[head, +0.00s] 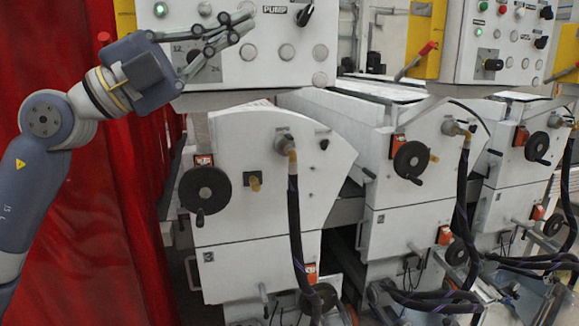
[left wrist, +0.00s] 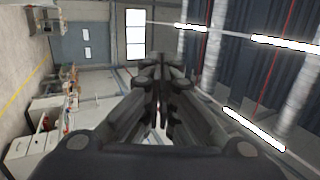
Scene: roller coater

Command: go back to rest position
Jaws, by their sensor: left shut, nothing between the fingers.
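My left gripper (head: 245,22) is raised at the upper left of the head view, in front of the near control panel (head: 262,68) with its PUMP knob. Its dark fingers are together, with nothing between them, and point to the right. They overlap the panel in the picture; I cannot tell how close they are to it. In the left wrist view the fingers (left wrist: 162,75) lie side by side in the middle. My right gripper is not in view.
Grey roller coater units stand across the middle and right, with black handwheels (head: 205,190) and dark hoses (head: 294,215). A second control panel (head: 497,45) hangs at upper right. A red curtain (head: 110,240) is close to my left arm. The left wrist view shows white cabinets (left wrist: 38,140).

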